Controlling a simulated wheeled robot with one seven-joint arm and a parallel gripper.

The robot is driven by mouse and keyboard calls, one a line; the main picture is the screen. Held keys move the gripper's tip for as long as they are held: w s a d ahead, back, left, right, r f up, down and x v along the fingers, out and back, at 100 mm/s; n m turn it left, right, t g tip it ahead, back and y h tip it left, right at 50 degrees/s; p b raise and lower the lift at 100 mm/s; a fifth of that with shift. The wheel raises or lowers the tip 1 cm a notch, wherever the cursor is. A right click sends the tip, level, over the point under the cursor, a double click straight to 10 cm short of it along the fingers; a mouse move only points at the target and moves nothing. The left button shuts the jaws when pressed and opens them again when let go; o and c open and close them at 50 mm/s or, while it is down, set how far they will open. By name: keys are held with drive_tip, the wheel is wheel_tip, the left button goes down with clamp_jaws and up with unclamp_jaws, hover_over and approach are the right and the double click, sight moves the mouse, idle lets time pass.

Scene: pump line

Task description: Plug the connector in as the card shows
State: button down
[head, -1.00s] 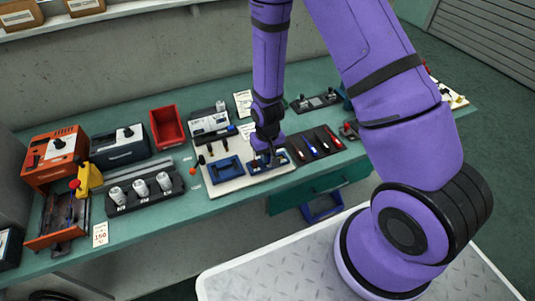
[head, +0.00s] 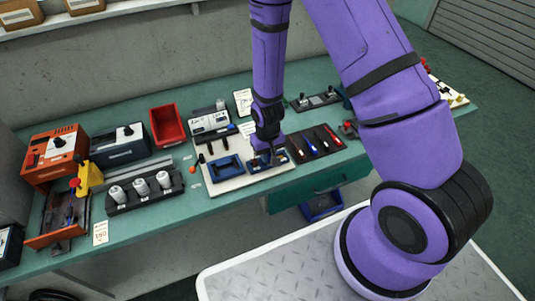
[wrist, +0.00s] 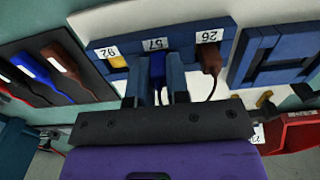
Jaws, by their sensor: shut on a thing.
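My gripper (wrist: 159,90) is shut on a blue connector (wrist: 157,66), which sits between its two fingers at the middle place of a blue block (wrist: 200,32). I cannot tell how deep the connector is seated. The block has three small number labels. A yellow piece (wrist: 118,61) is at its left place. A brown connector (wrist: 210,56) with a dark cable is at its right place. In the head view my gripper (head: 264,158) is low over the white board (head: 227,183), partly hiding the block. White cards (head: 243,101) stand behind; their content is unreadable.
A second blue frame (head: 226,169) is left of the block. A dark tray (head: 315,142) with coloured tools is on the right. A red bin (head: 167,126), a black stand (head: 145,192) with white cylinders and an orange machine (head: 56,157) are further left.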

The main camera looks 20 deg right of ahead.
drive_tip(key=c, duration=1.4)
unclamp_jaws()
drive_tip(key=shift+r, duration=0.15)
drive_tip(key=shift+r, duration=2.1)
drive_tip(key=shift+o, duration=0.5)
drive_tip(key=o, duration=0.5)
drive_tip(key=shift+r, duration=0.15)
